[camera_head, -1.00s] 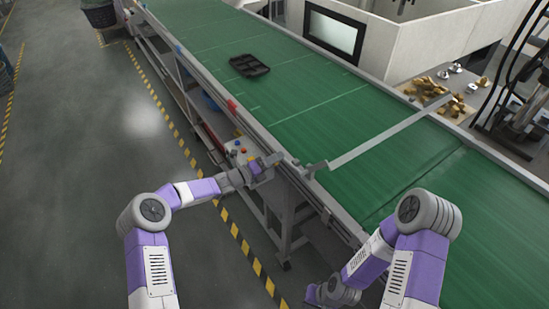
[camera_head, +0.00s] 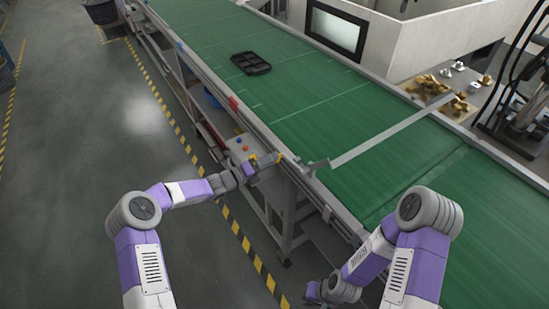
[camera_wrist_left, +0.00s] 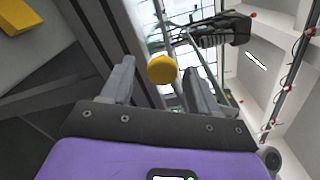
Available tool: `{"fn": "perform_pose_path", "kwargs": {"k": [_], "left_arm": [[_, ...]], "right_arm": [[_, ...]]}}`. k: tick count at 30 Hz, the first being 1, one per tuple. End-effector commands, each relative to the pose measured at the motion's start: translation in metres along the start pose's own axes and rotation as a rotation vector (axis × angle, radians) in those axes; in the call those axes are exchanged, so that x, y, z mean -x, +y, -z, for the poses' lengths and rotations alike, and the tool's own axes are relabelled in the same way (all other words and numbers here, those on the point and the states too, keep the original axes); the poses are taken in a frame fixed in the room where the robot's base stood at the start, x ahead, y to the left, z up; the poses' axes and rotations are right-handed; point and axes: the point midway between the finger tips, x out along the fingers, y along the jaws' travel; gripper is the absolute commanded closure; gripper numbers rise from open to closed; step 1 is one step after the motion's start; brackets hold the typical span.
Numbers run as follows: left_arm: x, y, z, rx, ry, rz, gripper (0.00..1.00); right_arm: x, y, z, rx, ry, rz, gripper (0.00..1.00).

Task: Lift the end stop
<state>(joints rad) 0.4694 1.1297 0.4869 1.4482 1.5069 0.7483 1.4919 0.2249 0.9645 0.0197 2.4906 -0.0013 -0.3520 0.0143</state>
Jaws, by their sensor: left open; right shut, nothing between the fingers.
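The end stop (camera_head: 385,134) is a flat grey metal bar lying diagonally across the green conveyor belt, with a bracket at the near rail. My left gripper (camera_head: 274,159) is at the belt's near side rail, just left of that bracket, and is open. In the left wrist view a round yellow knob (camera_wrist_left: 162,69) shows between and beyond the two grey fingers. I cannot tell whether the fingers touch it. My right gripper (camera_head: 314,294) is low at the bottom of the head view, shut and empty, away from the end stop.
A black compartment tray (camera_head: 251,63) lies on the green belt (camera_head: 320,100) farther up. A control box with coloured buttons (camera_head: 240,147) sits beside the rail, left of my left gripper. Brown and white parts (camera_head: 450,88) lie beyond the far rail.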

Motion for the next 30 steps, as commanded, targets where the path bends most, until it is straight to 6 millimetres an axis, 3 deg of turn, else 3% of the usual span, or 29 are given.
{"fn": "perform_pose_path", "kwargs": {"k": [3, 9, 26, 30], "left_arm": [[0.022, 0.000, -0.001, 0.001, -0.002, -0.003, 0.40], [0.043, 0.000, -0.001, -0.001, -0.001, -0.002, 0.40], [0.046, 0.001, 0.000, -0.002, 0.001, -0.002, 0.40], [0.045, 0.006, 0.023, -0.059, 0.066, -0.033, 0.40]], "right_arm": [[0.002, -0.001, 0.000, 0.000, 0.000, 0.000, 1.00], [0.004, -0.001, 0.000, 0.000, 0.000, 0.000, 1.00], [0.004, -0.001, 0.000, 0.000, 0.000, 0.000, 1.00], [0.004, -0.001, 0.000, 0.000, 0.000, 0.000, 1.00]]}}
